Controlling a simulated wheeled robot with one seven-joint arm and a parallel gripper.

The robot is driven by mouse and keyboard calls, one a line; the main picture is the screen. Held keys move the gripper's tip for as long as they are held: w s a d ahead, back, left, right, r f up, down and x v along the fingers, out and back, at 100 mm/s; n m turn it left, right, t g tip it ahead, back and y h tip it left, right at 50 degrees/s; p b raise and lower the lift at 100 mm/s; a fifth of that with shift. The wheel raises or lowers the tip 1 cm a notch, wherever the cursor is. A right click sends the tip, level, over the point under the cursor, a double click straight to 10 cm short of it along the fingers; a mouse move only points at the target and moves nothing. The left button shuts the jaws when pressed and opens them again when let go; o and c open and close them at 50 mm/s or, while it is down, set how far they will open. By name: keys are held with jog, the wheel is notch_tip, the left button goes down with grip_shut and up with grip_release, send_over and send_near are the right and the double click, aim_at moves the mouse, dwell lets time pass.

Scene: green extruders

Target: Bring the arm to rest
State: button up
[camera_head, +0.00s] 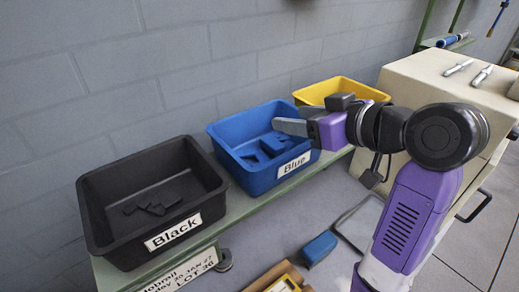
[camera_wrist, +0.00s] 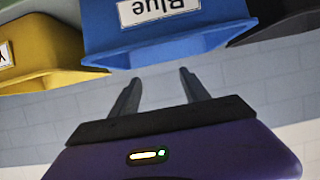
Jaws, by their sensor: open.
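My gripper (camera_head: 290,127) is at the end of my purple and black arm, over the right part of the blue bin (camera_head: 222,146) in the head view. In the wrist view its two dark fingers (camera_wrist: 160,92) stand apart with nothing between them. The blue bin shows upside down there, with its "Blue" label (camera_wrist: 152,8), beyond the fingertips. From these views I cannot tell how far the fingers are above the bin's rim.
A black bin (camera_head: 88,208) with dark pieces stands left on the green shelf (camera_head: 232,226). A yellow bin (camera_head: 340,84) is partly behind my arm. A beige cabinet (camera_head: 425,75) with tools is at the right. A blue block (camera_head: 320,247) lies lower down. A grey wall (camera_head: 110,75) stands behind.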

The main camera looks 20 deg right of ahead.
jog(key=shift+v, duration=0.85)
jog(key=shift+r, duration=0.1)
jog(key=w+d+r+m+t+h, duration=0.2)
jog(key=d+r+m+t, duration=0.1)
jog(key=r+t, duration=0.25)
jog(key=s+f+m+t+h, duration=0.2)
jog(key=s+f+h, duration=0.2)
jog(key=s+f, duration=0.75)
jog(key=s+a+f+g+b, duration=0.1)
jog(key=s+a+f+g, duration=0.1)
jog(key=s+f, duration=0.8)
jog(key=s+a+f+n+g+y, duration=0.1)
jog(key=s+a+f+g, duration=0.2)
jog(key=s+f, duration=0.6)
jog(key=s, duration=0.7)
jog(key=shift+s+a+f+y+b, duration=0.25)
jog(key=shift+a+f+y+b, duration=0.05)
jog(key=shift+a+f+b, duration=0.1)
